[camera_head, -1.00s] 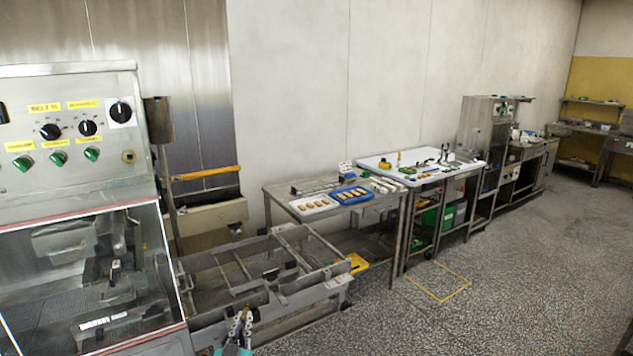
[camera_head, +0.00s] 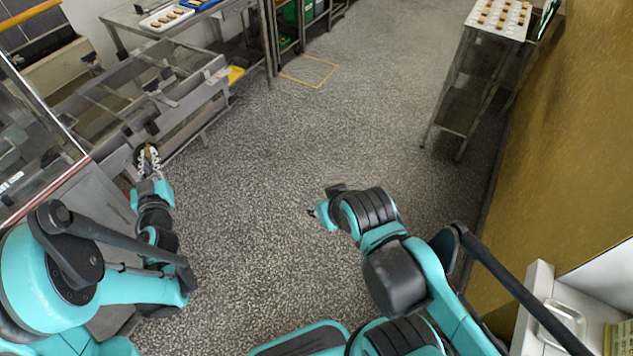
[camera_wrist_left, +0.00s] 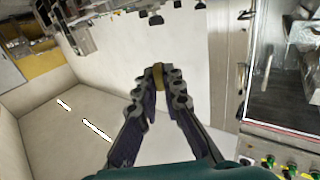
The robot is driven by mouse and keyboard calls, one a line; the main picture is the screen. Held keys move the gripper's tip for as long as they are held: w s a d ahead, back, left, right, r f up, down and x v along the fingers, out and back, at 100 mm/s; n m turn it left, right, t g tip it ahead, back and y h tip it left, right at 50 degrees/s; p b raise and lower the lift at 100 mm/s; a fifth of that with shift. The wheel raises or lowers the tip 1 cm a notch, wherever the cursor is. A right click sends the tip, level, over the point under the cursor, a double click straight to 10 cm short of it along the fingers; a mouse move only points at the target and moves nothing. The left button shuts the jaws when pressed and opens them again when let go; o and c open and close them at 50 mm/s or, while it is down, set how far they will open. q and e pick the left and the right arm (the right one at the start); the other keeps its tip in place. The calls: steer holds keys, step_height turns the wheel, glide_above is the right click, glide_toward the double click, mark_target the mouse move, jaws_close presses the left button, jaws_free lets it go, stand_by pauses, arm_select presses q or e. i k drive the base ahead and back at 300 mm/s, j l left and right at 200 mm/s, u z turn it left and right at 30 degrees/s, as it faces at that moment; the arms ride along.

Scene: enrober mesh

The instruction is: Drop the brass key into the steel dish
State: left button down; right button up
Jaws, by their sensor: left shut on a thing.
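My left gripper (camera_head: 149,158) is at the left in the head view, beside the open steel frame of the machine. In the left wrist view its fingers (camera_wrist_left: 159,82) are closed on a small brass-coloured piece, the brass key (camera_wrist_left: 159,74), of which only a short part shows between the tips. The steel dish (camera_head: 566,318) appears to be the shiny shallow vessel on the pale surface at the lower right of the head view, far from my left gripper. My right gripper (camera_head: 316,212) is mostly hidden behind its own wrist, over open floor.
The machine's steel frame (camera_head: 186,115) stands close to my left gripper. A steel rack (camera_head: 463,90) with a white tray of small pieces stands at the back right, near a yellow wall (camera_head: 560,140). The floor (camera_head: 290,150) between is clear.

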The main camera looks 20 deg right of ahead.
mark_target(557, 320)
steer(key=z, duration=3.3)
steer(key=k+l+z, duration=0.2)
steer(key=k+l, duration=0.2)
steer(key=l, duration=0.15)
